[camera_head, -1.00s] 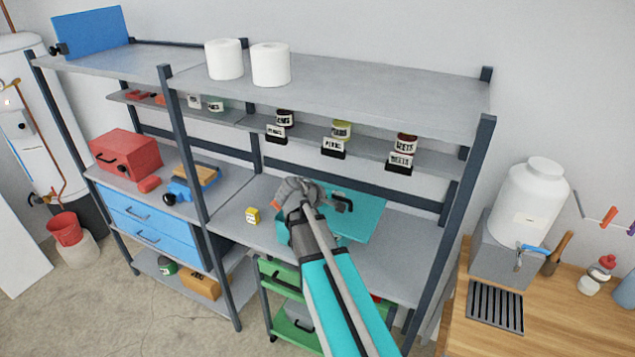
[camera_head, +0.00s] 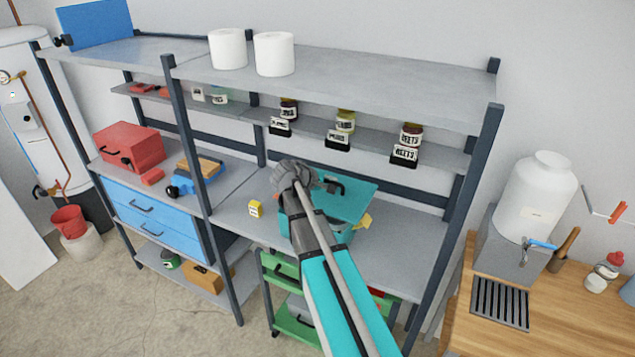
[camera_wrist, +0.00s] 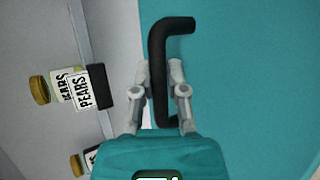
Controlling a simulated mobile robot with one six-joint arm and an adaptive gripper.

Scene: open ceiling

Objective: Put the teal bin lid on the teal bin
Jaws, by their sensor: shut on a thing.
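The teal bin lid (camera_head: 345,203) is a flat teal panel with a black bar handle (camera_wrist: 160,70). My gripper (camera_wrist: 161,95) is shut on this handle; in the head view the gripper (camera_head: 328,184) is at the lid's back left part. The lid appears over the teal bin (camera_head: 343,236), which stands on the middle shelf. My arm and the lid hide much of the bin, so I cannot tell whether the lid touches its rim. The lid fills the right of the wrist view.
Labelled jars (camera_head: 345,123) line the shelf above. The rack's right post (camera_head: 463,200) is close. Bare shelf lies right of the bin (camera_head: 400,235).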

